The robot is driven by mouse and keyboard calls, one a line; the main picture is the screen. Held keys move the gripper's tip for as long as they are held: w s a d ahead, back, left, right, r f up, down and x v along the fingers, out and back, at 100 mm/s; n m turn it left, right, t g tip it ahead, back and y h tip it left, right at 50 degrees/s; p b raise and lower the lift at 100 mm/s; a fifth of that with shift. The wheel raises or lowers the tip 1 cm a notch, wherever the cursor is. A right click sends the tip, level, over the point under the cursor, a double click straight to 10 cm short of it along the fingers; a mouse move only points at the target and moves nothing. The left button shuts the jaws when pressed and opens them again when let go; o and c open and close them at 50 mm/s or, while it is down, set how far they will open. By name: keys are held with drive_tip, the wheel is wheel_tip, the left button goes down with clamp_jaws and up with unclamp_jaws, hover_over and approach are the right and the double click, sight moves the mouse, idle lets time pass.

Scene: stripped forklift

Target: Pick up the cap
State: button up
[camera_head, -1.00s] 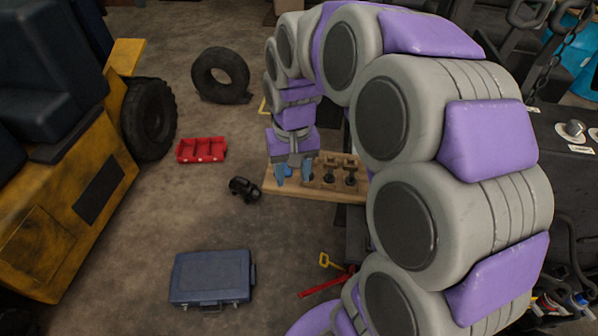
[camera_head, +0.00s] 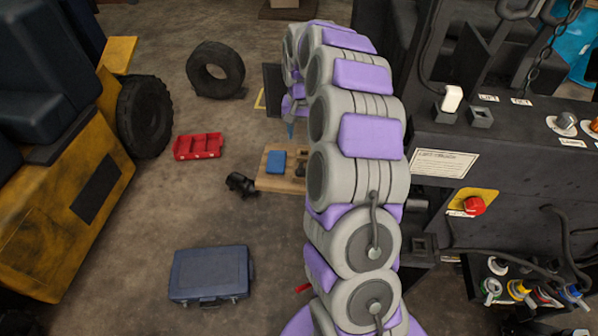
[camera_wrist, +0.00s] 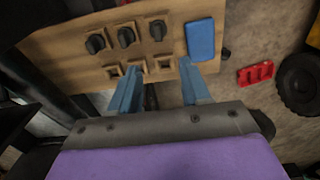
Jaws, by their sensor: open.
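In the wrist view the board (camera_wrist: 75,45) holds several dark knob-like pieces, such as one dark piece (camera_wrist: 126,36), in square wooden mounts. I cannot tell which piece is the cap. A flat blue block (camera_wrist: 200,40) lies at the board's right end; it also shows in the head view (camera_head: 276,162). My gripper (camera_wrist: 160,68) is open and empty, its blue fingers apart over the board's near edge. In the head view my gripper (camera_head: 290,129) is mostly hidden behind my arm.
A red tray (camera_head: 198,146), a black object (camera_head: 240,184) and a blue case (camera_head: 211,274) lie on the floor. Tyres and a yellow forklift body (camera_head: 60,225) stand left. A dark console (camera_head: 500,150) with a red button (camera_head: 474,206) stands right.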

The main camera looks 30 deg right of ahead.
approach(301, 165)
drive_tip(key=shift+w+d+f+b, duration=0.2)
drive_tip(key=shift+d+f+b, duration=0.15)
drive_tip(key=shift+d+f, duration=0.25)
drive_tip(key=a+f, duration=0.1)
drive_tip(key=f, duration=0.1)
drive_tip(key=a+f, duration=0.2)
drive_tip(key=shift+b, duration=0.3)
drive_tip(key=d+f, duration=0.2)
drive_tip(key=f, duration=0.1)
drive_tip(key=d+f+b, duration=0.1)
drive_tip(key=f, duration=0.1)
drive_tip(key=shift+s, duration=0.2)
drive_tip(key=shift+a+f, duration=0.15)
drive_tip(key=shift+a, duration=0.9)
drive_tip(key=shift+c, duration=0.6)
drive_tip(key=shift+s+d, duration=0.1)
drive_tip(key=c, duration=0.3)
drive_tip(key=shift+d, duration=0.45)
drive_tip(key=c, duration=0.3)
clamp_jaws()
drive_tip(key=shift+a, duration=0.15)
